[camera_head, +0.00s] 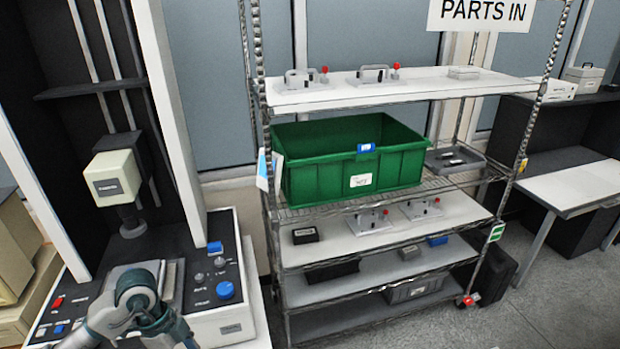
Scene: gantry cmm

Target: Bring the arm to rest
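Part of my grey and teal arm (136,292) shows at the bottom left of the head view, in front of the control console. It bends at a rounded joint, and its lower parts run out of the bottom edge. I make out no fingertips on it, so neither gripper can be seen. My other arm is not in view. No object is seen held.
The console (225,318) with a blue knob is close to my arm, below a cream measuring head (118,178). A wire shelf rack (400,94) holds a green bin (310,180) and fixtures. A white table (590,187) stands right. Floor (560,300) is clear at lower right.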

